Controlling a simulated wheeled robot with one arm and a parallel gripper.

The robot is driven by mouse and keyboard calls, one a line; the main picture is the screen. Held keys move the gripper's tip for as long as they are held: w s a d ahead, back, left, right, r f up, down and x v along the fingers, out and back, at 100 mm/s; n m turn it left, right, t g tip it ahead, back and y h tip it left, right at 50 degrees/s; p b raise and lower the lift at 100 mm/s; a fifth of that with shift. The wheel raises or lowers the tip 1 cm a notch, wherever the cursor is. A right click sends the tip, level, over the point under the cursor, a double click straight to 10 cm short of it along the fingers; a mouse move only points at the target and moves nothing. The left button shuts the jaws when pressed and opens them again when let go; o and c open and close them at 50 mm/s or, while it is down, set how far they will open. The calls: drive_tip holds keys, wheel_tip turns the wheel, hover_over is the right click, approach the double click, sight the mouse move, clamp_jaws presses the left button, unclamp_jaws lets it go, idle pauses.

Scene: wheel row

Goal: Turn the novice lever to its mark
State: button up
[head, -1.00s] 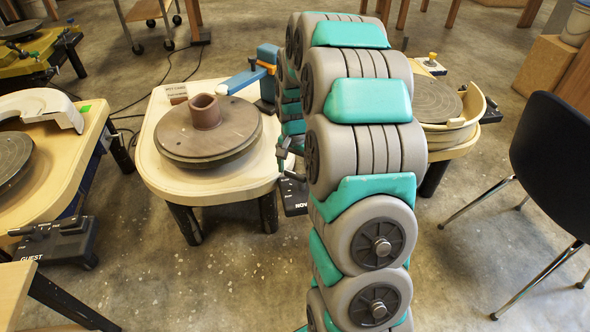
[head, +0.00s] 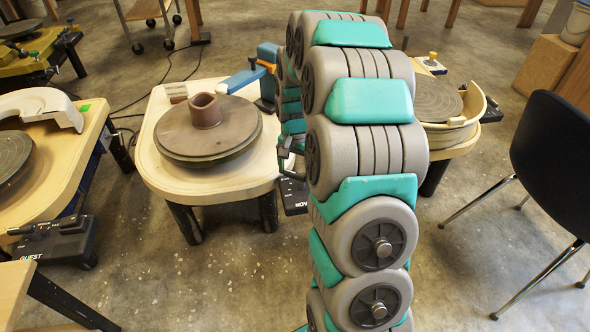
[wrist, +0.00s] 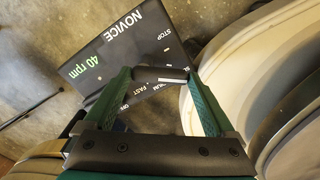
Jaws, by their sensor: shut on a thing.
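The novice lever's control box is a dark panel (wrist: 120,45) in the wrist view, marked NOVICE and 40 rpm, with STOP, FAST and partly covered words. In the head view the box (head: 293,200) stands on the floor by the middle wheel table, mostly hidden by my arm. My gripper (wrist: 161,82) is shut on the dark lever (wrist: 160,74), a short bar between its green fingertips above the printed panel. The fingers cover part of the scale, so I cannot tell which mark the lever points to.
A GUEST control box (head: 60,240) is at the left. A dark chair (head: 550,150) stands at the right. Floor in front of the middle table is clear.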

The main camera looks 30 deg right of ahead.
drive_tip(key=n, duration=0.2)
drive_tip(key=n+b, duration=0.1)
drive_tip(key=shift+s+a+n, duration=0.25)
drive_tip(key=shift+n, duration=0.05)
drive_tip(key=shift+s+a+n+b, duration=0.1)
drive_tip(key=shift+s+n+b, duration=0.1)
drive_tip(key=shift+n, duration=0.7)
drive_tip(key=shift+s+a+n+b, duration=0.1)
drive_tip(key=shift+n+b, duration=0.05)
drive_tip(key=shift+n, duration=0.75)
drive_tip(key=o, duration=1.1)
drive_tip(key=shift+c, duration=0.2)
drive_tip(key=shift+r, duration=0.1)
wheel_tip(320, 180, up, 8)
drive_tip(key=shift+f, duration=0.2)
